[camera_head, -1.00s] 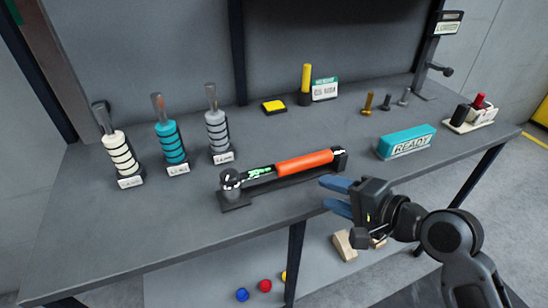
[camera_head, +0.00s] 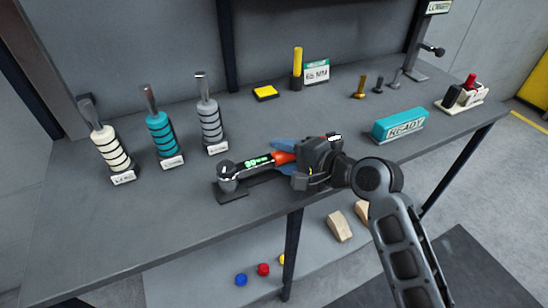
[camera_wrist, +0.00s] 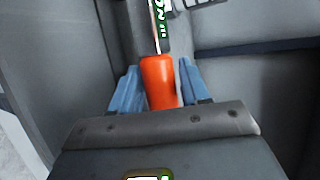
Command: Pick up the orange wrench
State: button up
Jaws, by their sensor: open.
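The orange wrench (camera_head: 283,157) lies in its dark holder (camera_head: 232,192) near the front of the grey table. Its dark head and green-lit display show to the left in the head view; my gripper hides most of the orange handle. My gripper (camera_head: 281,156) is over the handle, with its blue fingers on either side of it. In the wrist view, the orange handle (camera_wrist: 158,80) lies between the two open blue fingers of my gripper (camera_wrist: 156,88), with a small gap visible on the right side.
Three ringed handled tools, white (camera_head: 112,153), teal (camera_head: 163,136) and grey (camera_head: 210,122), stand at the left. A teal READY block (camera_head: 399,126) lies to the right. A yellow pad (camera_head: 265,93) and a yellow-topped post (camera_head: 297,68) stand behind. The table's front left is clear.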

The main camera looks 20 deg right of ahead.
jog(key=shift+c, duration=0.4)
jog(key=c, duration=0.7)
grip_shut()
jog(key=shift+r, duration=0.1)
